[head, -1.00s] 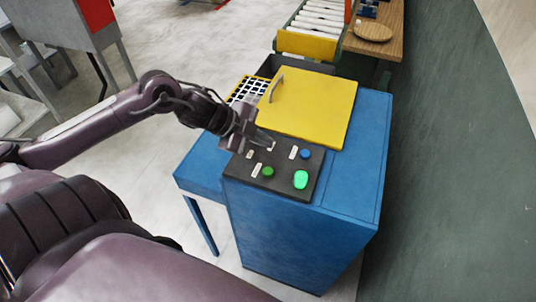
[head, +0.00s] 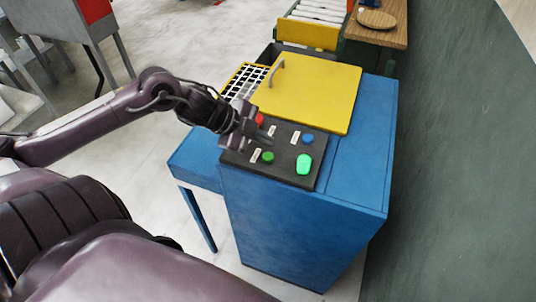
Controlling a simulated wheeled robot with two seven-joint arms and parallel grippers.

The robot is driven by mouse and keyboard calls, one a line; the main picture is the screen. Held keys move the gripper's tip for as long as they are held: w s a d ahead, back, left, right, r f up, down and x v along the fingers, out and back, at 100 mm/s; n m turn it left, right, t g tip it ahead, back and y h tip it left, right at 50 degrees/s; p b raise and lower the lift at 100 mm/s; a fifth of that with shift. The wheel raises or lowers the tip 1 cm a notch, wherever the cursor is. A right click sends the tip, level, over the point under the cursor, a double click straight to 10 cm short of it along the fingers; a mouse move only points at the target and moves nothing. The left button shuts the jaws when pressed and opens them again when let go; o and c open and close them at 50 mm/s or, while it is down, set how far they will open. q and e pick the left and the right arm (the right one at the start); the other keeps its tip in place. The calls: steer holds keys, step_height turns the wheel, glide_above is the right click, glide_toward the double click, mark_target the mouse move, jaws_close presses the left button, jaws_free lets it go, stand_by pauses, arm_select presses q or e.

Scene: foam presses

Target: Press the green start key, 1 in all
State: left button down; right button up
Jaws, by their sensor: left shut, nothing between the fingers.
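The black control panel (head: 285,168) sits on the front of the blue press cabinet (head: 300,215). It carries a dark green button (head: 267,157), a larger bright green glowing key (head: 304,164), a blue button (head: 307,139) and a red button (head: 260,119) partly hidden by my gripper. Small white labels stand beside the buttons; their text is too small to read. My left gripper (head: 262,143) is shut and empty, over the panel's left part, close to the dark green button and left of the bright green key. My right gripper is not in view.
A yellow lid (head: 308,92) with a grey handle lies behind the panel. A white grid (head: 245,82) in a yellow frame is at its left. A roller conveyor (head: 318,12) and wooden table (head: 378,24) stand behind. A dark green wall (head: 460,170) closes the right side.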

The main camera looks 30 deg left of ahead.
mark_target(273, 154)
arm_select(q)
step_height(273, 154, down, 3)
steer(key=shift+r+b, duration=0.15)
steer(key=shift+b, duration=0.25)
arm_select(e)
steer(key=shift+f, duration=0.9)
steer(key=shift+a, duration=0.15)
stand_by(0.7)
arm_select(q)
steer(key=shift+f, duration=0.45)
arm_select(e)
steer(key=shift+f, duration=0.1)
arm_select(q)
steer(key=shift+f+b, duration=0.3)
steer(key=shift+f, duration=0.25)
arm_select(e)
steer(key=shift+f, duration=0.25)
arm_select(q)
steer(key=shift+r, duration=0.1)
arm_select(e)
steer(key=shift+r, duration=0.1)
arm_select(q)
steer(key=shift+r+p, duration=0.9)
steer(key=shift+p, duration=0.25)
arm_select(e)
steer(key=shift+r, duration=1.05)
